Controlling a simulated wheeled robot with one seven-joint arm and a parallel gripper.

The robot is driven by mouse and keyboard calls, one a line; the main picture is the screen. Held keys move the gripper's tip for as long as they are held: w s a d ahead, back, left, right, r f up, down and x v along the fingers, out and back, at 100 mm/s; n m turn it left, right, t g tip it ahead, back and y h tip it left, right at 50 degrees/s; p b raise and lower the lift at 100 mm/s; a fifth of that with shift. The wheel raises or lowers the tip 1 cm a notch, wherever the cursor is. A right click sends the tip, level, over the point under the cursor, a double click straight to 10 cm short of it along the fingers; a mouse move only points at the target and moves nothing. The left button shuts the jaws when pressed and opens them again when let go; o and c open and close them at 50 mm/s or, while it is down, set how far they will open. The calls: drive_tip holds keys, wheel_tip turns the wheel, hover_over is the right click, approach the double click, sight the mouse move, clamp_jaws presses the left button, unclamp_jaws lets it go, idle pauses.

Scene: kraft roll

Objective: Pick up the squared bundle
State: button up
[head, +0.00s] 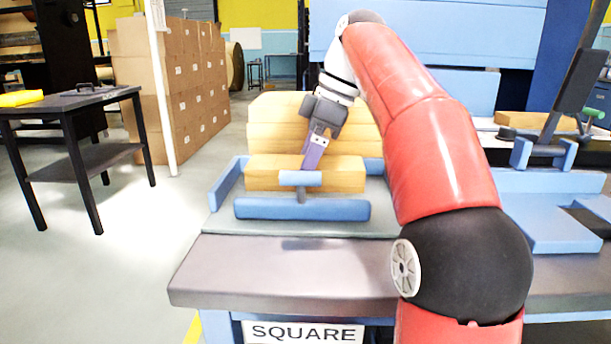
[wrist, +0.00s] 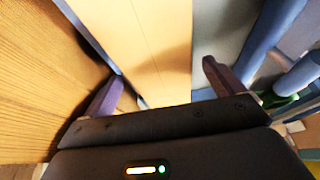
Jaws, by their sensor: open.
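The squared bundle (head: 268,175) is a long tan block lying level in a light-blue fixture on the bench marked SQUARE. My gripper (head: 312,160) reaches down from above to the middle of the bundle, its purple fingers angled over it. In the wrist view the open gripper (wrist: 162,74) has one finger on each side of the bundle (wrist: 158,40). The left finger is close to the bundle's edge; a gap shows on the right finger's side. Whether either finger touches is unclear.
A taller tan stack (head: 275,110) stands right behind the bundle, and shows on the left in the wrist view (wrist: 45,80). A blue bar (head: 260,209) with a T-shaped handle (head: 300,179) is in front. A black table (head: 75,105) stands left; floor between is clear.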

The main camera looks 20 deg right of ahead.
drive_tip(key=c, duration=1.2)
drive_tip(key=shift+c, duration=0.2)
drive_tip(key=shift+r, duration=0.15)
